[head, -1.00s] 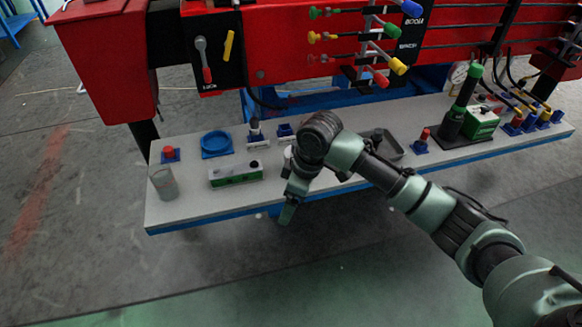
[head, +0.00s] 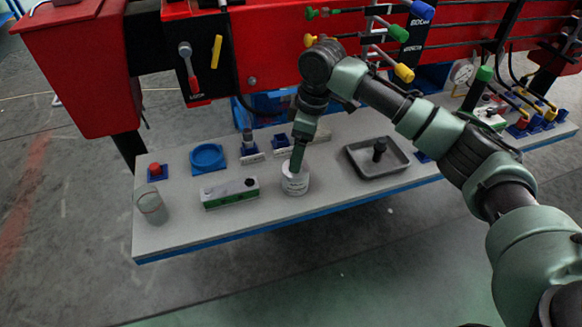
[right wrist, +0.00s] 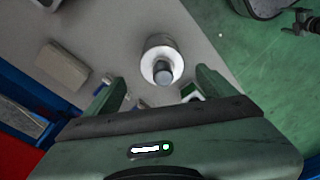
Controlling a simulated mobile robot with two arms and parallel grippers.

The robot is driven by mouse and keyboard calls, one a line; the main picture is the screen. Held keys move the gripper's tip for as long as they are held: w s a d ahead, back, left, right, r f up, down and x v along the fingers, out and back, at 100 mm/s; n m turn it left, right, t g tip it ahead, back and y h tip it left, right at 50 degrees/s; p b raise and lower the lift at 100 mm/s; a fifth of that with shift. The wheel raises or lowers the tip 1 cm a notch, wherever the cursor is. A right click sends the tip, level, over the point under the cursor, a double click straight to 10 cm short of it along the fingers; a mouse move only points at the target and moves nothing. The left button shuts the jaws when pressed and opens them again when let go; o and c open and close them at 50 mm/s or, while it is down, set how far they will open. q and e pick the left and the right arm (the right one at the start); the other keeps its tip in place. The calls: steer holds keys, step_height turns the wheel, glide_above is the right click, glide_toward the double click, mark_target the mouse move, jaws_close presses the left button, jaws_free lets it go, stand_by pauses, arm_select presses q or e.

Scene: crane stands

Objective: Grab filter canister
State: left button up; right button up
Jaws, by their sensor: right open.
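The filter canister, a short white cylinder (head: 295,185) with dark marks on its side, stands upright on the grey bench top. In the right wrist view it is the white round body (right wrist: 158,44) with a grey knob on its end, ahead of the fingers and between their lines. My right gripper (head: 298,160) is over the canister and hides part of its top. In the right wrist view the gripper's two fingers (right wrist: 160,84) are apart with nothing between the tips. I cannot tell whether a finger touches the canister. My left gripper is not in view.
A green-and-white box (head: 230,194) and a clear cup (head: 151,206) stand to the left. A blue ring dish (head: 207,157) and a red knob (head: 155,169) are behind. A grey tray (head: 358,158) with a black post lies to the right. Red machinery (head: 270,50) rises behind the bench.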

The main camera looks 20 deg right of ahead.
mark_target(295, 177)
steer(key=shift+w+a+f, duration=0.1)
steer(key=shift+w+f, duration=0.2)
steer(key=shift+f, duration=0.35)
steer(key=f, duration=0.2)
steer(key=shift+s+a+f, duration=0.25)
steer(key=shift+s+f, duration=0.05)
steer(key=shift+s, duration=0.05)
steer(key=f, duration=0.2)
steer(key=shift+w+a+f, duration=0.1)
steer(key=shift+a+f, duration=0.1)
steer(key=shift+f, duration=0.15)
steer(key=shift+w+f, duration=0.1)
steer(key=shift+f, duration=0.4)
steer(key=shift+a, duration=0.1)
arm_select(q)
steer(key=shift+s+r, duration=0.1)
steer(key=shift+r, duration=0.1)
arm_select(e)
steer(key=shift+r, duration=0.1)
jaws_close()
